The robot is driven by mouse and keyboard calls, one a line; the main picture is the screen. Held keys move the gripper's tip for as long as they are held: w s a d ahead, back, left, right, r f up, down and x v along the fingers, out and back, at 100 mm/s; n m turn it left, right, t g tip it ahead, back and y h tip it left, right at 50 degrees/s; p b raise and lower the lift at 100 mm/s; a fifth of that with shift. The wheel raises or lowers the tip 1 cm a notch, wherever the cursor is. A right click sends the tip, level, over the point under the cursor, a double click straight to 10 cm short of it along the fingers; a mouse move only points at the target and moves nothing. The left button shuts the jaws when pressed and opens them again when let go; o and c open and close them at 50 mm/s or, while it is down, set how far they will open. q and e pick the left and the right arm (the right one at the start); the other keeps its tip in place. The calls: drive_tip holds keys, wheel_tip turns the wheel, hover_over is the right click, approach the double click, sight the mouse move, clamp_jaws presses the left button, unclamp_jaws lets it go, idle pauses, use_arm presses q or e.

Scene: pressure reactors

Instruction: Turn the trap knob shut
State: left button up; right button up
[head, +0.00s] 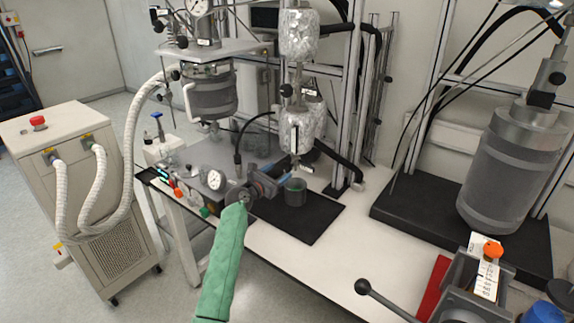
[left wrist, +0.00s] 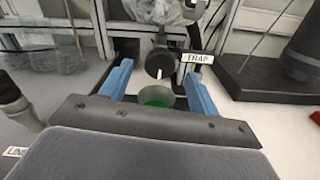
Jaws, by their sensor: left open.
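The trap knob (left wrist: 159,63) is dark and round with a white pointer facing down, beside a white TRAP label (left wrist: 198,58). In the left wrist view it lies ahead, between and beyond my fingertips, with no visible contact. In the head view the small label (head: 305,169) shows under the foil-wrapped column. My left gripper (head: 275,178) has blue fingers and is open and empty, just left of the knob area; it also shows in the left wrist view (left wrist: 158,76). The knob itself is small and hard to make out in the head view. My right gripper is not in view.
A beaker with green contents (head: 295,193) stands on a black mat (head: 312,222) below the trap. The foil-wrapped column (head: 300,125) and metal frame posts rise behind. A pressure gauge (head: 215,180) is left of my wrist. The white bench front (head: 300,270) is clear.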

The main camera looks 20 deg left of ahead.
sight(285, 168)
use_arm(q)
drive_tip(key=p+x, duration=0.1)
drive_tip(key=x, duration=0.3)
drive_tip(key=shift+w+f, duration=0.15)
drive_tip(key=shift+f, duration=0.05)
drive_tip(key=shift+w+d+r, duration=0.1)
drive_tip(key=shift+w+d, duration=0.05)
drive_tip(key=shift+w, duration=0.15)
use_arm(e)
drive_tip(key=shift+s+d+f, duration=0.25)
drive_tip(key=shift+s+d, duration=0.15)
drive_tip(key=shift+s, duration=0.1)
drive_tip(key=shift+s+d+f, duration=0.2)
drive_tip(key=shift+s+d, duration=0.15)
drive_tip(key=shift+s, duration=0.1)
use_arm(q)
drive_tip(key=shift+w+d, duration=0.1)
drive_tip(key=c, duration=1)
drive_tip(key=shift+o, duration=0.2)
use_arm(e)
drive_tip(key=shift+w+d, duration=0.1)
